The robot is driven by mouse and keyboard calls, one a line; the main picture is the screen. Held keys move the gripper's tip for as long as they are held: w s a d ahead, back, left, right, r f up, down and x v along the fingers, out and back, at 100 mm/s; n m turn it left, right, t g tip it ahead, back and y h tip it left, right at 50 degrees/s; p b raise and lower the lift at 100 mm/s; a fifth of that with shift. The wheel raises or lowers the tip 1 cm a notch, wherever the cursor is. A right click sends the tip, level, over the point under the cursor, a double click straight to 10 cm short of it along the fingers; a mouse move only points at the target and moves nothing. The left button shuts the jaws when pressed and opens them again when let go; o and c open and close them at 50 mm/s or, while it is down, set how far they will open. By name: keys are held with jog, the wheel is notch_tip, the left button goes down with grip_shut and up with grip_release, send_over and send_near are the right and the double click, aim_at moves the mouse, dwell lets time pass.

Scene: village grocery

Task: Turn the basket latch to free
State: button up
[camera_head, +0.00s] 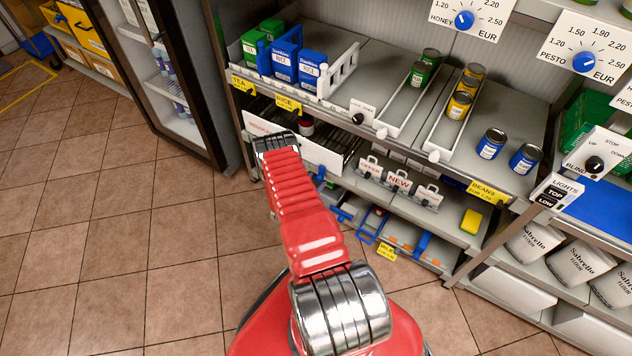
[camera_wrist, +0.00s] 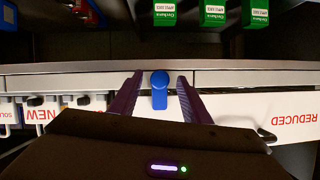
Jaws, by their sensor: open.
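A blue latch (camera_wrist: 160,88) with a round head and a short lever sits on the pale shelf-front strip in the wrist view. Its lever points down in that picture. My gripper (camera_wrist: 160,84) is open, with one dark finger on each side of the latch. Small gaps show between the latch and the fingers, so it is not gripped.
A white REDUCED sign (camera_wrist: 293,119) is right of my gripper and a NEW sign (camera_wrist: 41,115) is left. Green boxes (camera_wrist: 214,13) stand beyond the strip. In the head view, cans (camera_head: 491,143) stand on the upper shelf; open tiled floor (camera_head: 110,220) lies left.

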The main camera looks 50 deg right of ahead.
jog(key=shift+d, duration=0.25)
jog(key=shift+c, duration=0.4)
jog(key=c, duration=1)
jog(key=shift+o, duration=0.2)
jog(key=shift+f, duration=0.1)
